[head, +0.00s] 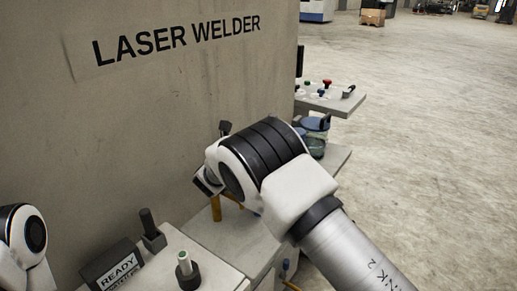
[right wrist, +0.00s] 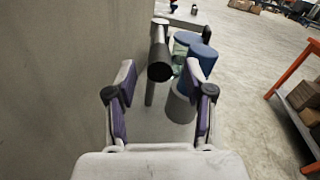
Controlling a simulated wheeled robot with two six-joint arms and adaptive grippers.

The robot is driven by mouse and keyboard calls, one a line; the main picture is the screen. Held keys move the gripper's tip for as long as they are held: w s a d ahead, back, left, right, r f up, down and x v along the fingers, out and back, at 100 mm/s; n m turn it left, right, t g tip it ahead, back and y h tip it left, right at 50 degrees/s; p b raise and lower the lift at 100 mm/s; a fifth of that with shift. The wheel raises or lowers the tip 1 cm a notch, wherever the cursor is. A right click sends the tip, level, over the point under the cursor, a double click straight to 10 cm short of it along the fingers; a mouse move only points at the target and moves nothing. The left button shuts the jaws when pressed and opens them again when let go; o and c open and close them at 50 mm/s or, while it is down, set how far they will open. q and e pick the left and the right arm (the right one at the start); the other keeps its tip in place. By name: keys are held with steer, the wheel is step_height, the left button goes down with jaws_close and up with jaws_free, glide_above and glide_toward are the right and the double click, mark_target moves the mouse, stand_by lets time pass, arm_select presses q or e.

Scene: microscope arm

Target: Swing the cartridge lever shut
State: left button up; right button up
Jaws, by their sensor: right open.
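In the right wrist view, a dark round-ended grip (right wrist: 160,68) on a grey bar, which looks like the cartridge lever, lies ahead between the lines of my fingers. My right gripper (right wrist: 166,82) is open, its two purple-padded fingers spread on either side of the grip. I cannot tell whether either finger touches it. My left gripper is outside the view; only part of my left arm shows at the lower left.
The LASER WELDER cabinet wall (head: 180,100) rises close on the left. Blue-topped canisters (right wrist: 203,58) stand right of the grip. A READY sign (head: 116,266) and two pegs, one dark (head: 151,232) and one pale-topped (head: 185,266), stand in front. Open floor lies to the right.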

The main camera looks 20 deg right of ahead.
steer(key=p+x, duration=0.1)
steer(key=x, duration=0.3)
steer(key=shift+w, duration=0.25)
steer(key=shift+w+d, duration=0.25)
steer(key=shift+d, duration=0.2)
steer(key=shift+a, duration=0.1)
jaws_close()
